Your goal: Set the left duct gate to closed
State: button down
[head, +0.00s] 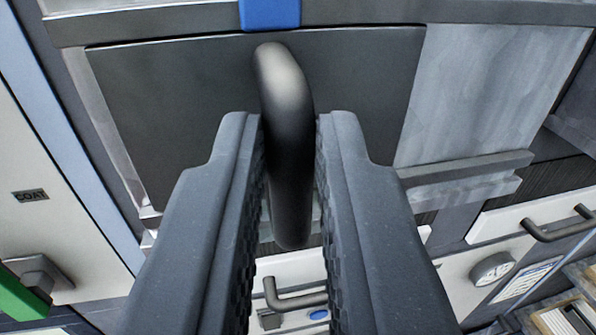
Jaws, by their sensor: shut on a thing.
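A dark grey gate plate (170,105) fills the upper middle of the head view, inside a metal frame. A thick dark bar handle (277,68) stands out in front of it and runs down between my fingers. My gripper (287,130) is shut on this handle, with one ribbed finger on each side. The fingers hide much of the lower part of the plate. No label shows on the plate, so I cannot tell from a marking which gate it is.
A blue tab (270,13) sits on the frame's top rail. A bare metal panel (485,85) and a ledge (468,168) lie to the right. Below are drawer-like fronts with bar handles (558,225) and a round gauge (492,269).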

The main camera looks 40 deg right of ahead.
jog(key=c, duration=1.4)
grip_release()
jog(key=shift+w+a, duration=0.15)
jog(key=shift+a, duration=0.15)
jog(key=shift+c, duration=0.2)
jog(key=shift+d, duration=0.15)
jog(key=b+v, duration=0.6)
jog(key=v, duration=0.7)
jog(key=shift+s+a, duration=0.3)
jog(key=shift+f, duration=0.1)
jog(key=s+a+f+n+y+b, duration=0.1)
jog(key=a+f+n+y+b, duration=0.2)
jog(key=a+f, duration=0.4)
jog(key=s+a+f+n+t+y+b, duration=0.1)
jog(key=s+a+f+n+y+b, duration=0.1)
jog(key=a+f+y+b, duration=0.2)
jog(key=s+a+f+n+t+y+b, duration=0.1)
jog(key=a+f+y, duration=0.4)
jog(key=a+f, duration=0.5)
notch_tip(320, 180, down, 8)
jog(key=s+n+b, duration=0.1)
jog(key=n+b, duration=0.1)
jog(key=shift+a+n+b, duration=0.3)
jog(key=shift+b, duration=0.1)
